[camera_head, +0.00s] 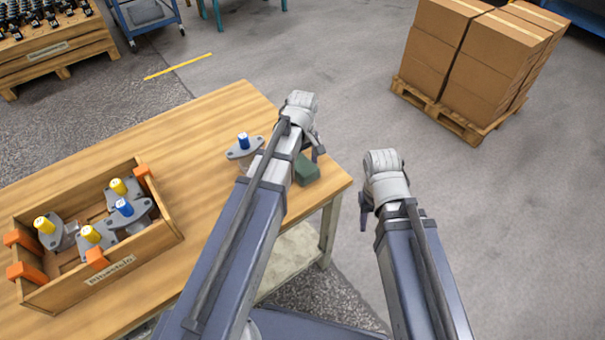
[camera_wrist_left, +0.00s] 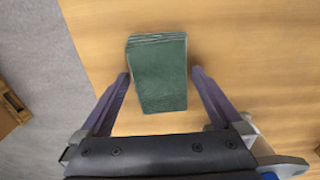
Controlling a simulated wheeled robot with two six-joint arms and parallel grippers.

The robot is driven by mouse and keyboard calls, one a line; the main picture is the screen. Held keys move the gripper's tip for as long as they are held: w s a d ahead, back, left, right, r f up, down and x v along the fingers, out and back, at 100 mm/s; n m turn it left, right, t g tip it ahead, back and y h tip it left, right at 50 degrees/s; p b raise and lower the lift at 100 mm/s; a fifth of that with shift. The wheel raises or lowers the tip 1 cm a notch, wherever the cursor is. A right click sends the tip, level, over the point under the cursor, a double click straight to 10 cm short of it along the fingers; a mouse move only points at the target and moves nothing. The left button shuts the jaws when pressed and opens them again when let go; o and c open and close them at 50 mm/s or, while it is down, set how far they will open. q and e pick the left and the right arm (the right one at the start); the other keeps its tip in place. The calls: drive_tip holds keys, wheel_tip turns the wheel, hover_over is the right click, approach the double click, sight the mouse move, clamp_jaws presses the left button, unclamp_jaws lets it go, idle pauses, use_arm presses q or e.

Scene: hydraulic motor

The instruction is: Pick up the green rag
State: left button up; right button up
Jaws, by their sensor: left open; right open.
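The green rag (camera_head: 308,173) is a folded, dark green block lying on the wooden table near its right corner. In the left wrist view the rag (camera_wrist_left: 160,75) lies between the two fingers, with a gap on each side. My left gripper (camera_head: 318,150) is open and empty over the rag, and the arm hides part of the rag in the head view. My right gripper (camera_head: 364,215) is open, off the table's right edge, with its fingers only partly visible.
A grey motor with a blue cap (camera_head: 243,141) stands left of my left arm. A wooden crate (camera_head: 150,255) with several yellow- and blue-capped motors is on the table's left. Bare table (camera_head: 190,145) lies between. Cardboard boxes (camera_head: 480,50) on a pallet stand beyond.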

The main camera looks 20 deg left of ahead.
use_arm(q)
drive_tip(key=shift+f, duration=0.2)
drive_tip(key=c, duration=1.2)
